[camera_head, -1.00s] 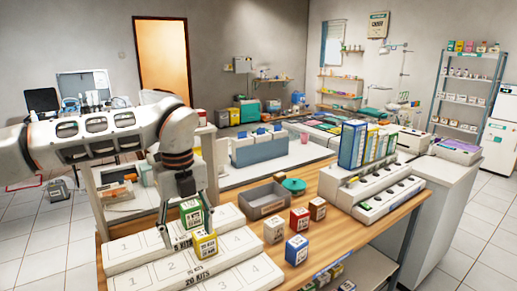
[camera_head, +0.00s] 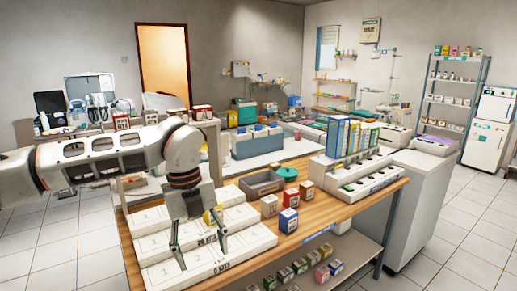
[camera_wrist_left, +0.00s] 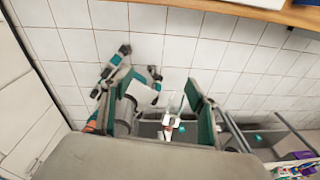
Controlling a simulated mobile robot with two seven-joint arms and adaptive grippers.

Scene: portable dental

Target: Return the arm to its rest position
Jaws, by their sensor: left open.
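My left arm comes in from the left in the head view. Its gripper (camera_head: 203,256) points down with fingers spread, over the front of the white numbered kit trays (camera_head: 160,246). Nothing shows between the fingers. My right gripper is not seen.
The wooden table (camera_head: 262,240) holds small boxes, including a blue one (camera_head: 288,220), a grey open bin (camera_head: 262,184) and a binder rack (camera_head: 350,172). A shelf with several small boxes (camera_head: 322,273) lies below. Tiled floor (camera_head: 470,230) is clear at right.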

